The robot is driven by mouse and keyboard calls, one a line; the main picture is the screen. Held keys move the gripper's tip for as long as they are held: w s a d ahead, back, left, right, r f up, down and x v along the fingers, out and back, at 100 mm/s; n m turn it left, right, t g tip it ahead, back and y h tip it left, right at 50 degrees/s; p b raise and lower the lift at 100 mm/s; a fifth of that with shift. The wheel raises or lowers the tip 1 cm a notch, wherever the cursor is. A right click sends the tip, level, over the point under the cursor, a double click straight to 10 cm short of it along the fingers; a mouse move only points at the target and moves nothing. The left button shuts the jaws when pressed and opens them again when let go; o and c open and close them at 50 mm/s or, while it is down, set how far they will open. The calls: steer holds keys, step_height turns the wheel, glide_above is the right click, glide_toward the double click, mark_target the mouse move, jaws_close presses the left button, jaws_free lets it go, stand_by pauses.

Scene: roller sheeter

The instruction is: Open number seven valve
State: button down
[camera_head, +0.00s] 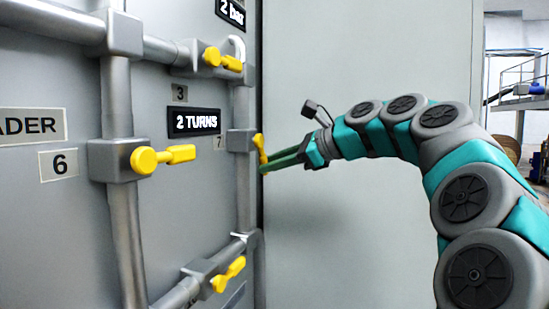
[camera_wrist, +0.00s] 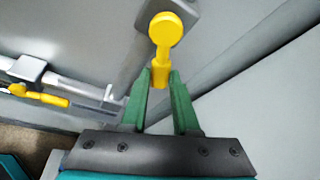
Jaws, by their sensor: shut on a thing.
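The number seven valve (camera_head: 240,140) is a grey block on a vertical pipe at the panel's right side, beside a small label 7 (camera_head: 219,142). Its yellow handle (camera_head: 259,146) is seen nearly edge-on in the head view and points downward. In the wrist view the yellow handle (camera_wrist: 165,30) has a round knob and a short lever. My gripper (camera_head: 266,164) reaches it from the right. In the wrist view the green fingers of my gripper (camera_wrist: 160,74) stand either side of the lever's lower end and are shut on it.
Valve 6's yellow handle (camera_head: 165,156) is at left, with its lever pointing right. Other yellow handles are above (camera_head: 222,60) and below (camera_head: 229,274). A sign reads "2 TURNS" (camera_head: 194,122). A plain grey panel (camera_head: 350,220) lies behind my arm.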

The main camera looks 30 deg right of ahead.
steer(key=shift+s+a+f+m+g+y, duration=0.2)
steer(key=shift+s+a+m+g+y, duration=0.2)
steer(key=shift+m, duration=0.45)
steer(key=shift+s+a+f+m+g+y, duration=0.15)
steer(key=shift+s+a+m+g+y, duration=0.25)
steer(key=shift+m, duration=0.45)
steer(key=shift+w+a, duration=0.1)
steer(key=c, duration=0.7)
jaws_free()
steer(key=shift+o, duration=0.2)
steer(key=shift+r, duration=0.1)
steer(key=v, duration=0.7)
steer(key=shift+s+d, duration=0.25)
steer(key=shift+r, duration=0.15)
